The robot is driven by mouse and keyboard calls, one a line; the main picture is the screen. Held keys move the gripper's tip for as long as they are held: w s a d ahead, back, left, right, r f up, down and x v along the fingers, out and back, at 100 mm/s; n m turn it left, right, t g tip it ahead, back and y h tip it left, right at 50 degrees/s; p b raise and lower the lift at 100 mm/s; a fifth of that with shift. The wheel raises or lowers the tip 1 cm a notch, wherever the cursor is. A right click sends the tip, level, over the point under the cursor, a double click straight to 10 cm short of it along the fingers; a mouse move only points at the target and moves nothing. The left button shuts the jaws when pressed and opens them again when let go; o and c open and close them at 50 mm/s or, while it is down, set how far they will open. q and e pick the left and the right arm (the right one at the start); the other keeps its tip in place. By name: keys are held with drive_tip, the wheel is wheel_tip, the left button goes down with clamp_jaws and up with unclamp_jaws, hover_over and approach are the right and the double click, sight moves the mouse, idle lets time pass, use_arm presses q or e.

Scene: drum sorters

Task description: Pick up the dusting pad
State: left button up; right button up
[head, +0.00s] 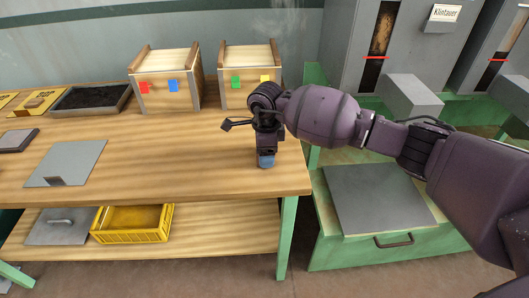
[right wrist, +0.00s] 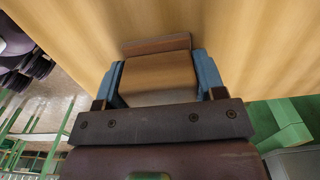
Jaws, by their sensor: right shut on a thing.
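My right gripper (head: 266,158) is low over the front right part of the wooden bench, pointing down, close to its right edge. In the right wrist view its two blue fingers (right wrist: 160,80) are shut on a tan block with a brown strip along its far edge, which I take to be the dusting pad (right wrist: 158,72). In the head view the gripper hides nearly all of the pad. I cannot tell whether the pad touches the bench top. My left gripper is not in view.
On the wooden bench (head: 200,170) are a grey plate (head: 75,160), a tray of dark material (head: 88,98) and two wooden boxes (head: 168,90) (head: 250,88) with coloured tags. A yellow crate (head: 132,222) is on the lower shelf. Grey machines (head: 350,50) stand right.

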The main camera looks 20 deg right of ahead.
drive_tip(key=shift+c, duration=0.6)
wheel_tip(320, 180, up, 11)
drive_tip(key=shift+f+p, duration=0.2)
drive_tip(key=shift+p, duration=0.75)
wheel_tip(320, 180, up, 10)
drive_tip(key=p, duration=0.1)
drive_tip(key=shift+f, duration=0.25)
